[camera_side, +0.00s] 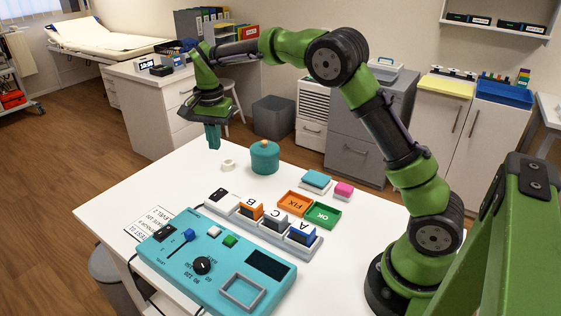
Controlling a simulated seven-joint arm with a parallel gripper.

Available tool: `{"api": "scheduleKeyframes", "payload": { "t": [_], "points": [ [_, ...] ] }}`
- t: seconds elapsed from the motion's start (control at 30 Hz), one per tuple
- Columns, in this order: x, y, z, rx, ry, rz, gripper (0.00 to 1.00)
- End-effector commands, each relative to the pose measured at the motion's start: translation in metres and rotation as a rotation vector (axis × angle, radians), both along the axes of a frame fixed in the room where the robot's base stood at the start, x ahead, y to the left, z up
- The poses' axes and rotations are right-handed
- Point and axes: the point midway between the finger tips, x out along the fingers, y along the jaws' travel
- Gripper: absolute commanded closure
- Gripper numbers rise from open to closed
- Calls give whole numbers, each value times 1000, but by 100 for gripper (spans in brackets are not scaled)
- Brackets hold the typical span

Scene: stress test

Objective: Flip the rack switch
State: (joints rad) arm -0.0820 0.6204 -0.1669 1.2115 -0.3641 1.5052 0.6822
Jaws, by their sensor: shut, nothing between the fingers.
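A long pale rack (270,232) lies across the table, holding an orange block B (250,209), a grey block C (273,220) and a blue block A (302,233). A small black switch-like part (218,195) sits at the rack's far left end; its setting is too small to tell. My gripper (213,147) has teal fingers, points down and is shut and empty. It is in the air near the table's far left edge, beyond the rack and apart from it.
A teal control panel (215,258) with a slider, knob and buttons lies in front of the rack. A teal lidded pot (264,158) and a white tape roll (228,165) stand near my gripper. Orange FIX (294,203) and green OK (321,215) trays lie behind the rack.

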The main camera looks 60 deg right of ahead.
Motion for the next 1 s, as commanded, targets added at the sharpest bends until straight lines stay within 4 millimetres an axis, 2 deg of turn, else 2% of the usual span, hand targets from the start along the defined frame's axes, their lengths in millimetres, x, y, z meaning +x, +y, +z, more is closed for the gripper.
{"api": "scheduleKeyframes", "payload": {
  "t": [0.1,0.23,0.7,0.87,1.0],
  "points": [
    [0,1,7,15,19,-201,100],
    [-4,3,10,30,37,-333,100],
    [-6,4,9,34,43,-380,100],
    [-6,4,-5,35,46,-379,100],
    [-6,4,-31,34,48,-378,100]
  ]
}}
